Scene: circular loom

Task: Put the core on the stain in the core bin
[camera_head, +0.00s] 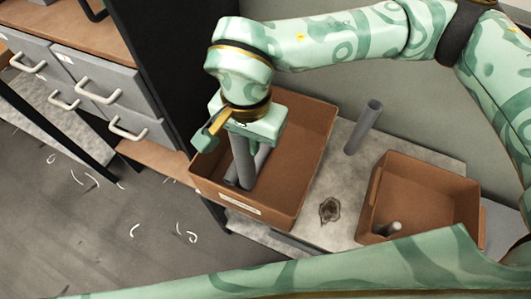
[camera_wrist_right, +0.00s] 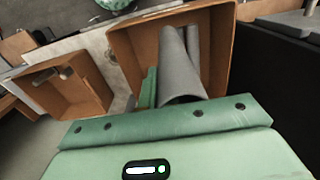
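My right gripper (camera_head: 248,146) points down over the large brown bin (camera_head: 312,160), and it appears shut on a grey tubular core (camera_head: 241,163). The core hangs upright with its lower part inside the bin walls; whether it touches the floor is unclear. In the right wrist view the core (camera_wrist_right: 178,72) runs out from the palm beside a green finger (camera_wrist_right: 148,88); the other finger is hidden. Another grey core lies behind it in the bin. The dark stain (camera_head: 329,209) on the grey tabletop is bare. My left gripper is out of view.
A second grey core (camera_head: 362,127) stands on the tabletop behind the stain. A smaller brown bin (camera_head: 418,190) at the right holds a short grey piece (camera_head: 390,229). A dark panel and drawers (camera_head: 95,85) stand at left. White scraps lie on the floor.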

